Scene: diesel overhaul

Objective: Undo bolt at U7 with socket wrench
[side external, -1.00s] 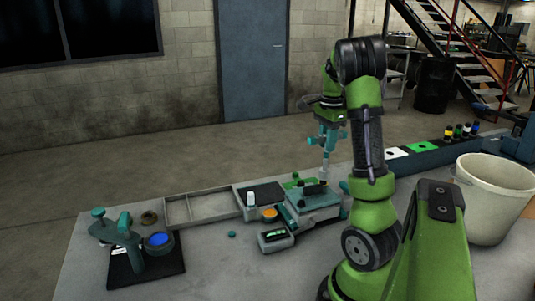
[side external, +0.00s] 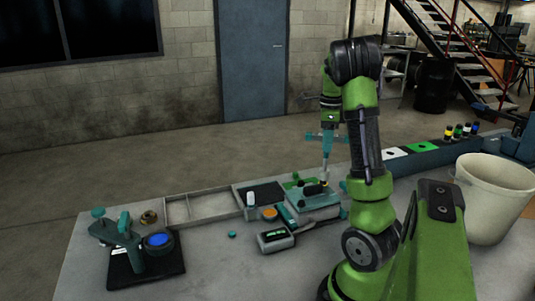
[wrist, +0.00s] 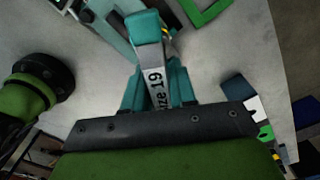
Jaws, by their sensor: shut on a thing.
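My gripper (side external: 328,132) is shut on a teal socket wrench (side external: 327,155), held upright above the work fixture. The bolt and the mark U7 cannot be made out, and I cannot tell whether the socket sits on a bolt head.
A grey tray (side external: 189,222), a small meter-like box (side external: 275,240) and an orange-topped round part (side external: 270,214) lie left of the block. A teal stand with a blue disc (side external: 158,240) is farther left. A white bucket (side external: 492,205) stands at right.

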